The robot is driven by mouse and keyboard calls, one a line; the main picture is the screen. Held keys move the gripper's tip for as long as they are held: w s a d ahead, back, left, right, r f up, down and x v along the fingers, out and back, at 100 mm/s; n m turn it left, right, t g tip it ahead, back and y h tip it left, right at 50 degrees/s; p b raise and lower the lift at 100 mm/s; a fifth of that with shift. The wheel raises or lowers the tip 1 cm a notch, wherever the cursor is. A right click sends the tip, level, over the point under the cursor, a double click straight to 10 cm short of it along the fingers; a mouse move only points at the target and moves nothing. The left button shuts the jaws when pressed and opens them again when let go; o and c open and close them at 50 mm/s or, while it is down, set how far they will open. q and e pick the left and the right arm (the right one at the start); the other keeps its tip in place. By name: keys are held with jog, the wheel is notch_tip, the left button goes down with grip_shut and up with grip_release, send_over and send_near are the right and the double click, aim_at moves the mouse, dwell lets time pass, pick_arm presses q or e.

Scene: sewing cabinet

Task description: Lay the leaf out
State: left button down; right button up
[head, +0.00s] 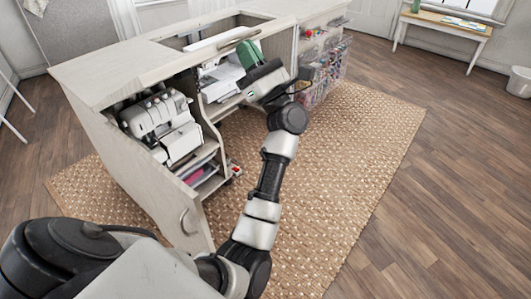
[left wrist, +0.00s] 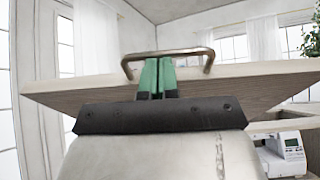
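The sewing cabinet (head: 105,75) stands on a woven rug. A pale wooden panel with a metal bar handle (head: 238,39), apparently the leaf, lies along its top. In the left wrist view the leaf (left wrist: 235,90) shows from below and in front, with the handle (left wrist: 195,50) standing above its edge. My left gripper (head: 249,54) is at the front of the cabinet, just below the handle. Its green fingers (left wrist: 158,78) are side by side and together, with their tips at the handle bar. Whether they touch the bar is unclear. My right gripper is out of view.
An open door (head: 150,185) sticks out at the cabinet's front left. A white machine (head: 165,125) sits inside. Bins of colourful supplies (head: 325,70) hang at the right end. The rug (head: 350,150) to the right is clear.

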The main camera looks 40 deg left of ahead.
pick_arm(q)
jog(key=shift+a+r, duration=0.2)
jog(key=shift+r, duration=0.25)
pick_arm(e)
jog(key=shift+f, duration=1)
pick_arm(q)
jog(key=shift+f, duration=0.15)
